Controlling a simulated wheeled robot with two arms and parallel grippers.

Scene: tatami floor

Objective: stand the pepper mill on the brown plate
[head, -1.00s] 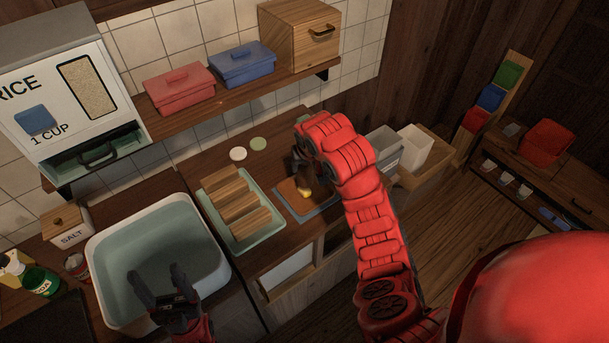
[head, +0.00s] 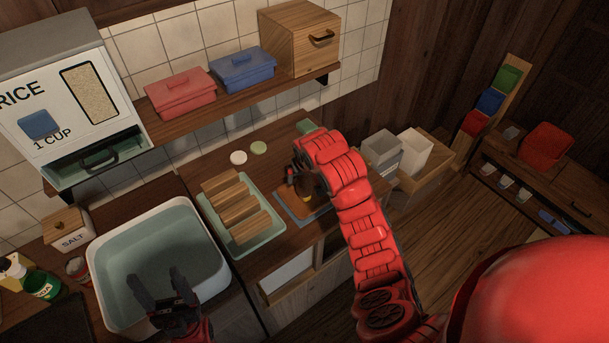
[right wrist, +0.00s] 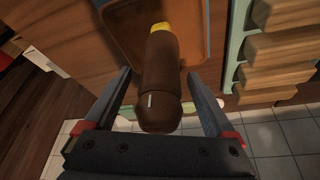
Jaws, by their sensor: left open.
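The pepper mill (right wrist: 160,80) is dark brown with a rounded end near the camera and a yellow far end, in the right wrist view. That far end overlaps the brown plate (right wrist: 118,28); I cannot tell whether it touches. My right gripper (right wrist: 160,76) has its fingers on both sides of the mill, with narrow gaps showing, so it looks open. In the head view the brown plate (head: 318,205) lies on a blue-grey mat, partly hidden by my right arm and gripper (head: 292,184). My left gripper (head: 160,285) is open and empty over the sink tub.
A pale green tray (head: 275,232) with wooden blocks is left of the plate. The white sink tub (head: 215,232) is further left. Two small discs (head: 238,158) lie behind. Grey and white bins (head: 382,150) stand to the right. A shelf with boxes is above.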

